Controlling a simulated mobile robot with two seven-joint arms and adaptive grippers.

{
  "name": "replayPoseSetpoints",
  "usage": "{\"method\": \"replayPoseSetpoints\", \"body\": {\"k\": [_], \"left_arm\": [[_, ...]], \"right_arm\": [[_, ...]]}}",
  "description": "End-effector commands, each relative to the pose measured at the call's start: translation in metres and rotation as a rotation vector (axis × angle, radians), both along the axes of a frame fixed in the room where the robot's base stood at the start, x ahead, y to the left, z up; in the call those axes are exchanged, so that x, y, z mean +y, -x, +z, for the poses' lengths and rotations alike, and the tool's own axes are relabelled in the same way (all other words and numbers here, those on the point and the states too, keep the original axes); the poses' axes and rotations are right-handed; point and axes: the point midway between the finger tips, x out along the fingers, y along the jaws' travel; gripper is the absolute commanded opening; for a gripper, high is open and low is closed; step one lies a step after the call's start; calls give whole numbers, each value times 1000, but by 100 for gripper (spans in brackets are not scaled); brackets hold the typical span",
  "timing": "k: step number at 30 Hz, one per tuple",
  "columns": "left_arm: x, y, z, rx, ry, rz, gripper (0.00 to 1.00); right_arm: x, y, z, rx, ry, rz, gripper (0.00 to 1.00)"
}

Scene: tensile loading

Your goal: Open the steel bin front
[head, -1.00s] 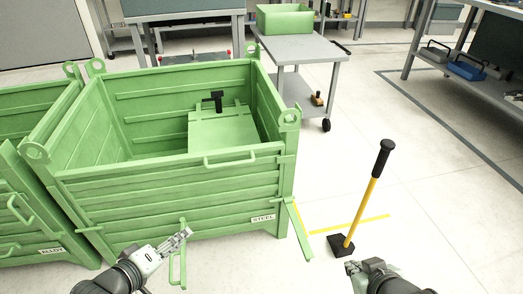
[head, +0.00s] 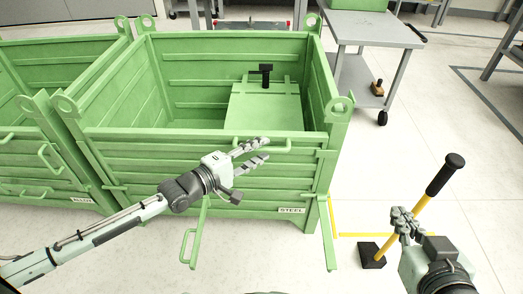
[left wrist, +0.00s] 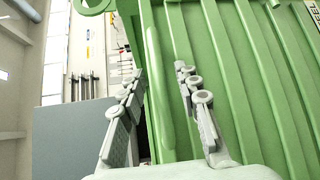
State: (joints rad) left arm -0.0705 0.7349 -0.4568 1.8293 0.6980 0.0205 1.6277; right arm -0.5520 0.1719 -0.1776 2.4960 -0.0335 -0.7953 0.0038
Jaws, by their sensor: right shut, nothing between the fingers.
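The green steel bin (head: 180,150), marked with a STEEL label (head: 291,210), stands in the middle of the head view. Its front panel is upright. A handle (head: 282,149) sits near the panel's top edge. Two green levers hang down at the front, the left lever (head: 188,248) and the right lever (head: 328,235). My left gripper (head: 266,150) is at the handle with its fingers apart, partly covering it; I cannot tell whether they touch. In the left wrist view the open fingers (left wrist: 160,82) are in front of the green panel. My right gripper (head: 402,213) is shut and empty, away from the bin.
A yellow-handled sledgehammer (head: 422,207) stands behind my right gripper. A second green bin (head: 40,75) adjoins on the left. Inside the steel bin a dark tool-shaped object (head: 266,75) rests by a sloping green plate (head: 262,105). A grey cart (head: 372,30) stands behind right.

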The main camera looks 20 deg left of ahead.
Motion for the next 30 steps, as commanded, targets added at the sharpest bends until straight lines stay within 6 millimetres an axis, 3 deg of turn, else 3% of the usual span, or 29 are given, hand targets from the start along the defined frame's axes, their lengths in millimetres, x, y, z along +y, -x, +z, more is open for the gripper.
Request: {"method": "replayPoseSetpoints", "body": {"k": [11, 19, 30], "left_arm": [[-4, -7, -1, 0, -1, 0, 32], [-4, -7, -1, 0, -1, 0, 0], [-4, -7, -1, 0, -1, 0, 0]], "right_arm": [[4, -2, 5, -27, -12, 6, 0], [4, -2, 5, -26, -11, 6, 0], [4, -2, 5, -26, -11, 6, 0]]}}
